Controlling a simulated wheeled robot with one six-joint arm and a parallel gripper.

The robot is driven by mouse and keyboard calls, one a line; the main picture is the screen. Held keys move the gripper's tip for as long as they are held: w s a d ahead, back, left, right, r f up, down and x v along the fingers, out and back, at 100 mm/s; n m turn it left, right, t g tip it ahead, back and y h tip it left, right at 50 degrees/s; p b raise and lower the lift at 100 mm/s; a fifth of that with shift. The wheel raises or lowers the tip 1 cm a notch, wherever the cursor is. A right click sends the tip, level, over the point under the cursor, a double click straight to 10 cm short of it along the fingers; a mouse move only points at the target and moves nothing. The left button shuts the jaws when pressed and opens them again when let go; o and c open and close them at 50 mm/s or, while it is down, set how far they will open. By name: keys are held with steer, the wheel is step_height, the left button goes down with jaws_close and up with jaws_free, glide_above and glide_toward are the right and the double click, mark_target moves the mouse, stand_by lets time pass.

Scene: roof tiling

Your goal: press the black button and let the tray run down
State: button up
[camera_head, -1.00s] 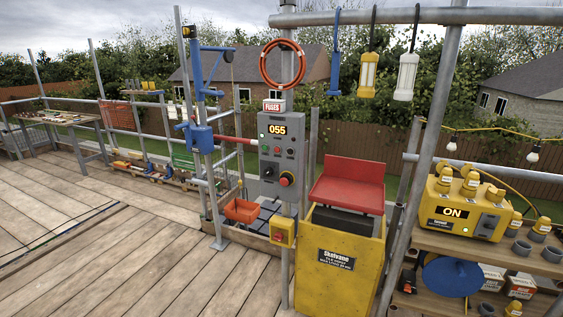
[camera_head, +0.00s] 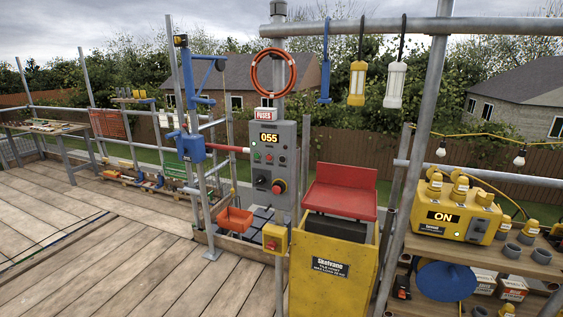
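The grey control box (camera_head: 272,165) hangs on an upright pole near the middle of the view. Its display (camera_head: 268,138) reads 055. Small buttons (camera_head: 268,157) sit in a row under the display; I cannot clearly tell a black one among them. Below are a dark switch (camera_head: 260,181) and a red mushroom knob (camera_head: 278,186). An orange-red tray (camera_head: 235,221) is low at the left of the box, beneath the blue hoist (camera_head: 191,148). I cannot tell whether it rests on something. My gripper is not in view.
A yellow bin (camera_head: 325,275) with a red lid (camera_head: 341,190) stands right of the box. A small yellow box with a red button (camera_head: 275,239) is on the pole below. Shelves with a yellow unit (camera_head: 457,217) are at the right. The plank deck (camera_head: 120,265) is clear at front left.

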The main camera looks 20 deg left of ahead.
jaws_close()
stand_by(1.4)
